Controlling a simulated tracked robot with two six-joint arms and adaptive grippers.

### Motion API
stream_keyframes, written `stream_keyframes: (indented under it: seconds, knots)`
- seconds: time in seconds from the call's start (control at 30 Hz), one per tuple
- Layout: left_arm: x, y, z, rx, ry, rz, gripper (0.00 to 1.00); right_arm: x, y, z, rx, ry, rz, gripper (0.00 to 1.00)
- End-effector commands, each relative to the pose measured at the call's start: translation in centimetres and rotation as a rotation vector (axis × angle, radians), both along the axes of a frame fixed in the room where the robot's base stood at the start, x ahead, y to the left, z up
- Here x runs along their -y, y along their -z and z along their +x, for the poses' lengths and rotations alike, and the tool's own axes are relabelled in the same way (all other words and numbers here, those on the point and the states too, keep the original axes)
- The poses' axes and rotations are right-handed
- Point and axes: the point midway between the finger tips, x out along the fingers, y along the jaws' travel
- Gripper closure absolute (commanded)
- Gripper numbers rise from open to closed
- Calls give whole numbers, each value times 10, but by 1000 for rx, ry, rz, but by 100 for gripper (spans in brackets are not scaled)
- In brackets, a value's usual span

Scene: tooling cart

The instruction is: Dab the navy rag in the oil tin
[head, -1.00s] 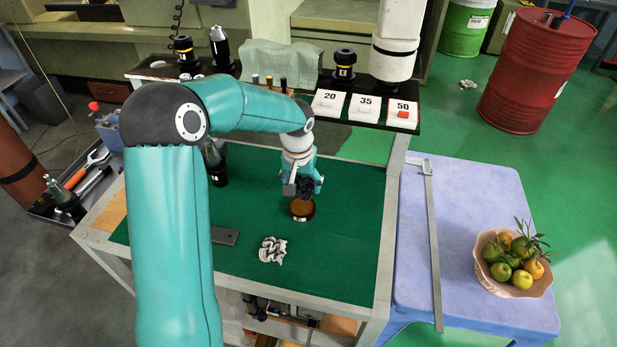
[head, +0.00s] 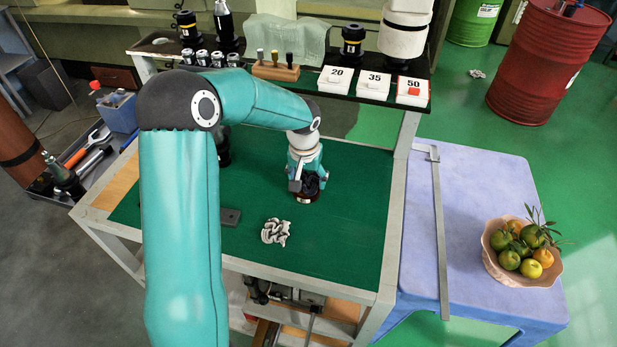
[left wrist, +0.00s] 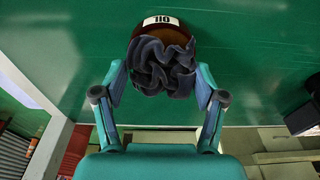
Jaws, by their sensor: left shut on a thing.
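My left gripper (head: 308,182) is shut on the navy rag (left wrist: 162,68), a dark crumpled bundle between the fingers in the left wrist view. In the head view the rag (head: 313,182) is a small dark lump low between the fingers. The oil tin (head: 306,198) is a low, round brown tin on the green cart top, right under the gripper and mostly covered by it. In the left wrist view the tin (left wrist: 160,21) shows its white label behind the rag. The rag is at the tin's opening; how far it dips in is hidden. My right gripper is out of view.
A striped grey-white cloth (head: 275,231) and a dark flat block (head: 230,217) lie nearer on the cart top. A rear shelf holds boxes marked 20, 35 and 50 (head: 412,91). A blue table (head: 470,185) with a fruit bowl (head: 521,273) stands right.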

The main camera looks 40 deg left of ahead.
Motion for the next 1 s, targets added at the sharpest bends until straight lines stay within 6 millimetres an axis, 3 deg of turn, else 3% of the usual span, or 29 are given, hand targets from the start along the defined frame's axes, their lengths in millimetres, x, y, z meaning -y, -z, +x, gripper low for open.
stream_keyframes:
  seconds: [1.0]
  knots:
    - [-1,6,-1,0,-2,0,57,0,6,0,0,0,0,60]
